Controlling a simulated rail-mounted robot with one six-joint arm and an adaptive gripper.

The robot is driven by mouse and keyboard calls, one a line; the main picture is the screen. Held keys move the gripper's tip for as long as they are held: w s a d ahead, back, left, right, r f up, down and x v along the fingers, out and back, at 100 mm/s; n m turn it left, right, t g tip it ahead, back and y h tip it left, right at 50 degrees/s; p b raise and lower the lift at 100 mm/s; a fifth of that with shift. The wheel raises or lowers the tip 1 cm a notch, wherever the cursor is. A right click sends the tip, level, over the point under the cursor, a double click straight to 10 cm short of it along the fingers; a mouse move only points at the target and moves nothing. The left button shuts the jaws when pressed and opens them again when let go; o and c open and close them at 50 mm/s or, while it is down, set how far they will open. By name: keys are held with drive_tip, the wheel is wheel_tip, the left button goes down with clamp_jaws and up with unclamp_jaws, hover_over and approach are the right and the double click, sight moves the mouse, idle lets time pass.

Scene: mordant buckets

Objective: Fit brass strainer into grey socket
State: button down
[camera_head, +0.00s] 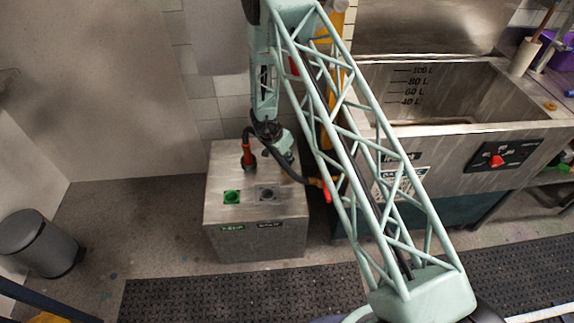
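The grey socket (267,193) is a dark grey square fitting on top of a metal box (284,208), to the right of a green socket (231,196). A small round brass-coloured piece (549,106) lies on the right rim of the steel basin; it looks like the brass strainer but is too small to be sure. My arm reaches over the box, its wrist above the box's back edge.
The steel basin (477,126) with litre marks stands at right, with a red knob (496,161) on its front. A hose with a red-orange fitting (327,190) hangs right of the box. A grey bin (38,242) stands at left. Floor between bin and box is clear.

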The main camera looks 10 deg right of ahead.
drive_tip(key=shift+r, duration=0.1)
drive_tip(key=shift+r+p, duration=2.1)
drive_tip(key=shift+r, duration=2.85)
drive_tip(key=shift+a+f, duration=0.1)
drive_tip(key=shift+a, duration=0.05)
